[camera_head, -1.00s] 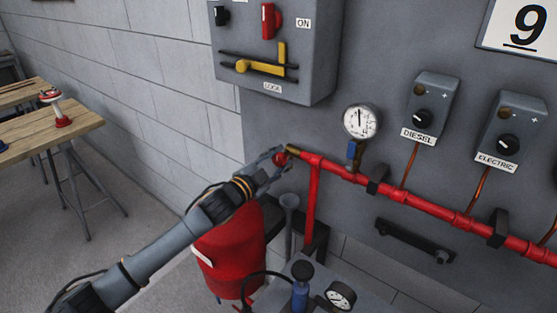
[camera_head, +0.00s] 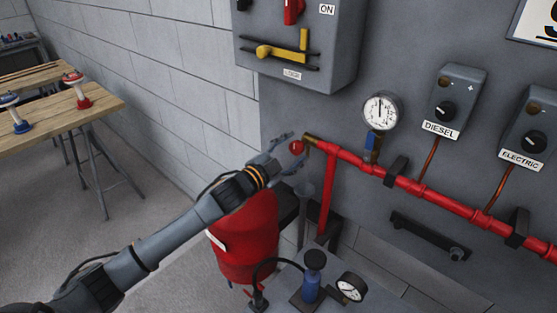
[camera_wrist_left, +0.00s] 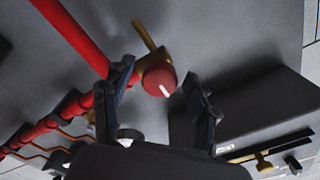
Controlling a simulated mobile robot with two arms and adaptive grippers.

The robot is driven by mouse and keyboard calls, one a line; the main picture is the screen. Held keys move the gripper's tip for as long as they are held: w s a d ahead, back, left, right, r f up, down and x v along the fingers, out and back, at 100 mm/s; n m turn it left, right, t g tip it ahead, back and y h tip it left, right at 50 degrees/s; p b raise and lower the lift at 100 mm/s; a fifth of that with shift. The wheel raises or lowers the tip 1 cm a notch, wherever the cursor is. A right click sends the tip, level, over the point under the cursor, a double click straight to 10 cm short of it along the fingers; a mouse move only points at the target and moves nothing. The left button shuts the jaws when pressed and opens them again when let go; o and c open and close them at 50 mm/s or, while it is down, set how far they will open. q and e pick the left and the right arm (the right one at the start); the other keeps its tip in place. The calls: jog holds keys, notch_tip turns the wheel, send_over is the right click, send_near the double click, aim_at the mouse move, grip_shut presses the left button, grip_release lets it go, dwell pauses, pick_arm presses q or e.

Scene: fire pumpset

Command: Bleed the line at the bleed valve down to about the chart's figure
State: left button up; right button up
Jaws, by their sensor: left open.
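The bleed valve's round red knob (camera_head: 296,147) sits on a brass fitting (camera_head: 312,140) at the left end of the red pipe (camera_head: 350,157). My left gripper (camera_head: 291,156) is open, its fingers spread on either side of the knob. In the left wrist view the knob (camera_wrist_left: 159,80) with a white mark lies between the two open fingertips (camera_wrist_left: 162,92), with gaps showing on both sides. The pressure gauge (camera_head: 381,111) stands on the pipe above a blue valve; its needle points about straight up. The chart (camera_head: 533,22) is cut off at the top right, its figure mostly out of view. My right gripper is not in view.
A grey switch cabinet (camera_head: 299,50) hangs above the valve. DIESEL (camera_head: 452,100) and ELECTRIC (camera_head: 530,132) boxes are at right. A wooden table (camera_head: 55,115) stands at left.

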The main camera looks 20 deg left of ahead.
pick_arm(q)
jog(key=v, duration=1)
jog(key=shift+s, duration=0.35)
jog(key=shift+a, duration=0.1)
